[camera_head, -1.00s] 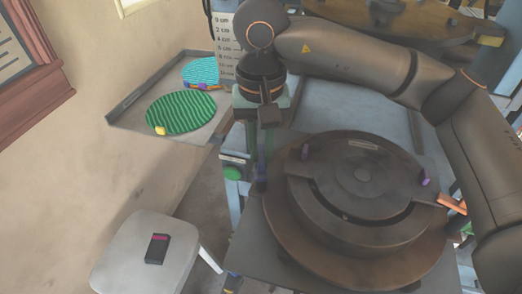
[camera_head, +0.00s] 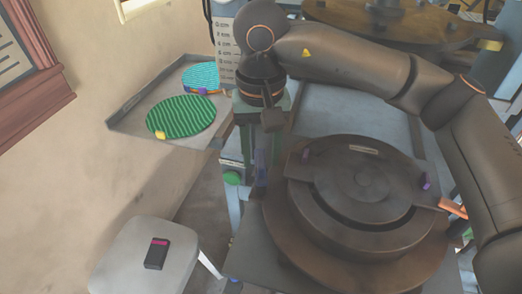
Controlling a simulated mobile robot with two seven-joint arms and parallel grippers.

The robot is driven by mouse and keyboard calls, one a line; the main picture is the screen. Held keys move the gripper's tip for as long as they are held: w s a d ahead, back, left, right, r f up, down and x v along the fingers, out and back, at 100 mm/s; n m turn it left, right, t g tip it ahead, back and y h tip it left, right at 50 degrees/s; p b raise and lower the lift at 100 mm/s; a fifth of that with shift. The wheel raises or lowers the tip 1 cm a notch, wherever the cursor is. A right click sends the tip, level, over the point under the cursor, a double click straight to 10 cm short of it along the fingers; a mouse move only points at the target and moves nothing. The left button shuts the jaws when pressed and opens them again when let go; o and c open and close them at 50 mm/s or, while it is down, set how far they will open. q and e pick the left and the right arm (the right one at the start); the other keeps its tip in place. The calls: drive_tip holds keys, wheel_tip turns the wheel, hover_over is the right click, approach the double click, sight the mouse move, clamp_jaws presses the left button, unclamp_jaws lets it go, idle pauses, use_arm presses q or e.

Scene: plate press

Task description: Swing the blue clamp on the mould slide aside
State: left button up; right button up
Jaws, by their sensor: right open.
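My right gripper (camera_head: 262,153) hangs down from the wrist at the left edge of the round mould, with its green-tinted fingers apart. A dark blue upright piece (camera_head: 262,172), seemingly the blue clamp, shows between and below the fingers. I cannot tell whether the fingers touch it. The dark round mould (camera_head: 368,180) lies on a wider brown disc (camera_head: 300,262), to the right of the gripper. The lower part of the clamp is hard to make out. My left gripper is out of view.
A grey tray (camera_head: 135,119) at the left holds a green ribbed disc (camera_head: 181,116) and a turquoise disc (camera_head: 203,76). A pale chair (camera_head: 195,250) with a black object (camera_head: 157,254) stands at lower left. My right arm crosses above the mould.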

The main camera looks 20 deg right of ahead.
use_arm(q)
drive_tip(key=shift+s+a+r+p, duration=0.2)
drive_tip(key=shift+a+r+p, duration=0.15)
drive_tip(key=shift+p, duration=0.65)
use_arm(e)
wheel_tip(320, 180, up, 12)
drive_tip(key=shift+r, duration=0.25)
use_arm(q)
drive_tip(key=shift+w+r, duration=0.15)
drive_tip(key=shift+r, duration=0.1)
